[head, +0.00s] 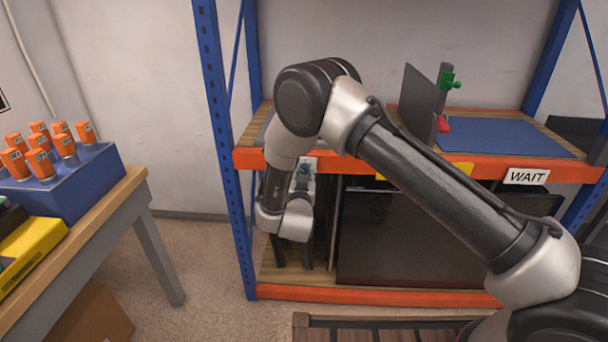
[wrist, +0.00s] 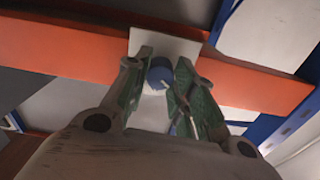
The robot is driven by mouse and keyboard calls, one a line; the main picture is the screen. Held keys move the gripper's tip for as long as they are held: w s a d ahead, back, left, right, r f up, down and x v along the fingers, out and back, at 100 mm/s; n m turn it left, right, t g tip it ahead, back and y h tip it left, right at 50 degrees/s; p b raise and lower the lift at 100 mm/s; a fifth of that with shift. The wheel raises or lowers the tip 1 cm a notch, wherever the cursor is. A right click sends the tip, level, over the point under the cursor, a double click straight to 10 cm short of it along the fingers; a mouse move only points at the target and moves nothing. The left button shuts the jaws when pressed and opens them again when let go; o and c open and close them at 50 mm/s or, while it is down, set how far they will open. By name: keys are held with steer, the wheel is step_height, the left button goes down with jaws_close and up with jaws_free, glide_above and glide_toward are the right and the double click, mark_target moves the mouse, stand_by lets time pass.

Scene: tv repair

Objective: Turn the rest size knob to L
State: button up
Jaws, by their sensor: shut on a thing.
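The rest size knob (wrist: 159,74) is a round blue knob on a white plate (wrist: 150,44) fixed to the front of the orange shelf beam. In the wrist view a small pale mark shows on the knob's lower part. No size letters can be read. My gripper (wrist: 160,80) has one green-padded finger on each side of the knob and is shut on it. In the head view the white plate (head: 311,163) shows at the beam, left of the middle. My wrist partly covers that area, and the knob is too small there to read its setting.
The orange beam (head: 480,166) carries a shelf with a blue mat (head: 505,138), a dark upright panel (head: 418,103) and green and red knobs. Dark flat screens (head: 400,240) stand below. A blue post (head: 214,130) rises left of my arm. A bench with orange-handled tools (head: 40,163) stands left.

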steer(key=m, duration=0.5)
steer(key=shift+m, duration=0.4)
steer(key=m, duration=1.1)
steer(key=shift+m, duration=0.4)
steer(key=m, duration=0.5)
steer(key=shift+f+m, duration=0.1)
steer(key=shift+m, duration=0.3)
steer(key=o, duration=1.1)
steer(key=shift+c, duration=0.2)
steer(key=s, duration=1.2)
steer(key=shift+a, duration=0.2)
